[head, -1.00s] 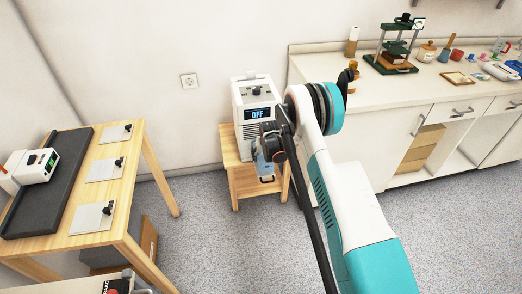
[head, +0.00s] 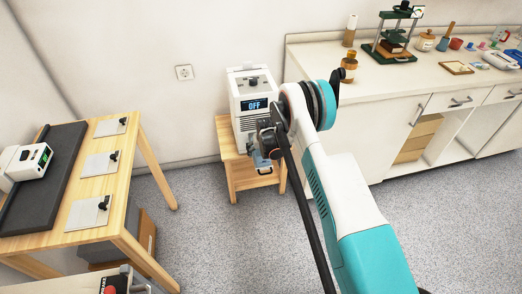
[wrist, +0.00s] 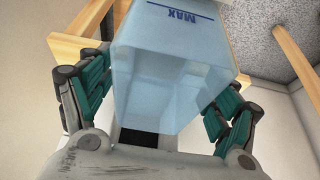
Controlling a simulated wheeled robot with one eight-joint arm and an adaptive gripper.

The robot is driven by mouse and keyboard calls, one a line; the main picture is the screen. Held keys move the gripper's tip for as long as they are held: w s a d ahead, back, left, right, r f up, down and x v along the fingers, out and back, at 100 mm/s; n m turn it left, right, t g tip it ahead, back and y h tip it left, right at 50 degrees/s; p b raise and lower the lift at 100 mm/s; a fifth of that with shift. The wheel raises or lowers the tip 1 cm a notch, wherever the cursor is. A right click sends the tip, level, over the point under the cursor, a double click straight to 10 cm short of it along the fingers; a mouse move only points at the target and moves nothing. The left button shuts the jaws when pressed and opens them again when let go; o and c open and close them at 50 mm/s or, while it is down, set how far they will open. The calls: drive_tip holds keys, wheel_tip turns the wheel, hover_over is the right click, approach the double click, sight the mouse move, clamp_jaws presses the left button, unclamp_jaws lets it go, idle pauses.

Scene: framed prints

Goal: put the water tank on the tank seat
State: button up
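The water tank (wrist: 175,75) is pale blue and translucent, with a blue MAX line. In the wrist view it lies between the two teal-padded fingers of my gripper (wrist: 165,105), which appear closed on its sides. In the head view my gripper (head: 264,152) and the tank (head: 260,162) are in front of a white machine (head: 249,88) with a display reading OFF. The tank's dark handle faces outward, above the front of a wooden stool. I cannot make out the tank seat; my arm and the tank hide much of the machine's lower front.
The machine stands on the wooden stool (head: 239,183) against the wall. A white counter (head: 390,78) with several items is on the right. A wooden table (head: 124,151) with a dark tray and several plates is on the left. Grey floor lies open between them.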

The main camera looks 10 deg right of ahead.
drive_tip(key=s+r+p, duration=0.1)
drive_tip(key=s+r, duration=0.5)
drive_tip(key=r, duration=0.9)
drive_tip(key=s+r+t+p, duration=0.15)
drive_tip(key=s+r, duration=0.55)
drive_tip(key=r, duration=0.8)
drive_tip(key=s+r+p, duration=0.2)
drive_tip(key=s+r, duration=0.4)
drive_tip(key=r, duration=0.9)
drive_tip(key=s+r, duration=0.3)
drive_tip(key=s, duration=0.3)
drive_tip(key=s+r, duration=0.4)
drive_tip(key=s, duration=0.3)
drive_tip(key=s+f+t, duration=0.1)
drive_tip(key=s, duration=1.4)
drive_tip(key=shift+f, duration=0.15)
drive_tip(key=shift+s, duration=0.1)
